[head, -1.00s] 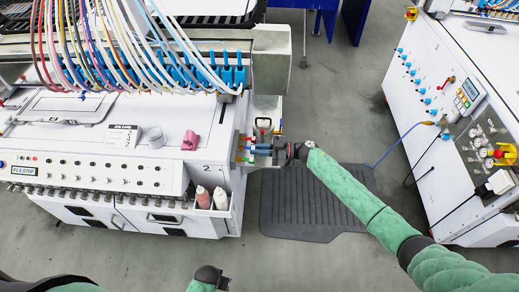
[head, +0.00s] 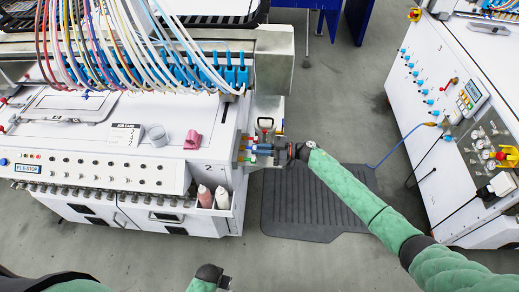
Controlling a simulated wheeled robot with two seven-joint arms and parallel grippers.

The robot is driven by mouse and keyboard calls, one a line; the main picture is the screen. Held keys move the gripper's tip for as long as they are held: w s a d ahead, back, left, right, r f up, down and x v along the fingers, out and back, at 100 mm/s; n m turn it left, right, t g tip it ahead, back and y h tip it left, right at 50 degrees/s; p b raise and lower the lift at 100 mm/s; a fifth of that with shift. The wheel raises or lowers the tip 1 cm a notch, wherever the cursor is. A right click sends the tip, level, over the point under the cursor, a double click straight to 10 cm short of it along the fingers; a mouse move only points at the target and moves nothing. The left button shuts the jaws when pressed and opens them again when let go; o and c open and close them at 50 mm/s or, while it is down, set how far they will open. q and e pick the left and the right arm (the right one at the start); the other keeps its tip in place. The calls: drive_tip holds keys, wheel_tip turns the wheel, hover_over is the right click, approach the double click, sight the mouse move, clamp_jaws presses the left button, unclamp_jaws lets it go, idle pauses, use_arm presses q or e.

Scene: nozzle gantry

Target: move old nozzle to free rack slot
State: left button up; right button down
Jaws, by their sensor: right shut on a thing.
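My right gripper (head: 265,149) reaches in from the right to the small rack (head: 242,157) on the right end of the white machine. It is shut on a small part at the rack, which I take to be the old nozzle; the jaws hide most of it. Several small coloured nozzles, red, yellow and green, show at the rack beside the jaws. I cannot tell which slot is free, or whether the held nozzle touches the rack. My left gripper (head: 224,282) is at the bottom edge, far from the rack; its jaws are too small to read.
A row of blue nozzle holders (head: 232,76) with many hoses hangs from the gantry above. A pink part (head: 192,140), a grey cup (head: 158,136) and a job card (head: 124,134) lie on the machine top. Two bottles (head: 213,197) stand in a side pocket. A dark mat (head: 312,205) lies on the floor.

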drive_tip(key=shift+f, duration=0.2)
idle(0.6)
drive_tip(key=c, duration=1.3)
unclamp_jaws()
drive_tip(key=shift+c, duration=0.2)
drive_tip(key=d+b, duration=0.2)
drive_tip(key=d, duration=0.5)
drive_tip(key=shift+d+b, duration=0.4)
